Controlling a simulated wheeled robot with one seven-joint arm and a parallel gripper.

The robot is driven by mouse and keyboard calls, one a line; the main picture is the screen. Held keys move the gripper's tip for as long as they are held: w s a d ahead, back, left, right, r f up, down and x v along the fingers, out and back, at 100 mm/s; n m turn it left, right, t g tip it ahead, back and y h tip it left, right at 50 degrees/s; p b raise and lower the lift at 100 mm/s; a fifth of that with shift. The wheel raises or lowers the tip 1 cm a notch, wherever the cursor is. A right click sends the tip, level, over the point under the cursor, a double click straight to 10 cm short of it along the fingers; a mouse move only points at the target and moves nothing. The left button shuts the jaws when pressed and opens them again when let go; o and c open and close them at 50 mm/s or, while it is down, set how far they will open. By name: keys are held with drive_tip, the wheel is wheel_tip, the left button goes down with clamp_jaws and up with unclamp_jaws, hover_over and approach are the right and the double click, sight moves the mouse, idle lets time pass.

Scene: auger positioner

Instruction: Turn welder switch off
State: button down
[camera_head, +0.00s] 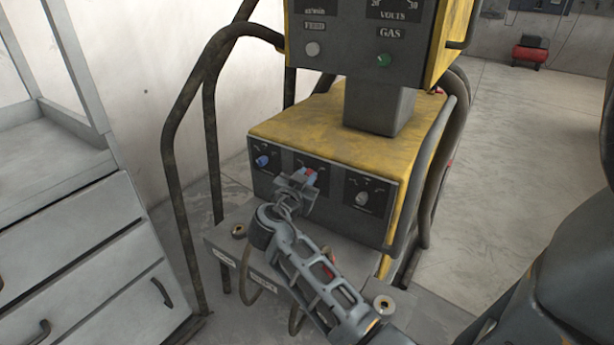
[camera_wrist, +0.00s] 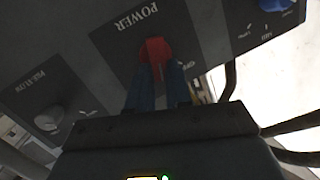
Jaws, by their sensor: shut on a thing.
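The yellow and dark grey welder (camera_head: 330,132) stands in the middle of the head view, with a row of controls on its front panel. The red power switch (camera_wrist: 157,50) sits under the upside-down POWER label in the wrist view. My gripper (camera_head: 308,178) is at the middle of that panel in the head view. In the wrist view its two blue fingertips (camera_wrist: 158,82) are shut on the red switch, one on each side.
A blue knob (camera_head: 262,161) is left of the switch and a grey knob (camera_head: 362,198) is right of it. A bent dark rail (camera_head: 170,130) stands at the left, near a grey drawer cabinet (camera_head: 85,245). Floor at the right is open.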

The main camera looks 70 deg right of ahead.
drive_tip(key=shift+w+d+n+g+y+p, duration=0.1)
drive_tip(key=shift+w+n+g+y+p, duration=0.35)
drive_tip(key=shift+n+p, duration=0.9)
drive_tip(key=shift+w+d+n+g+y+p, duration=0.15)
drive_tip(key=shift+n+g+p, duration=0.6)
drive_tip(key=shift+n, duration=1.05)
drive_tip(key=shift+w+a+n+g+y+p, duration=0.1)
drive_tip(key=shift+w+n+g+y+p, duration=0.35)
drive_tip(key=shift+n+p, duration=0.9)
drive_tip(key=shift+s+n, duration=0.1)
drive_tip(key=shift+n, duration=0.2)
drive_tip(key=c, duration=1.1)
unclamp_jaws()
drive_tip(key=shift+o, duration=0.2)
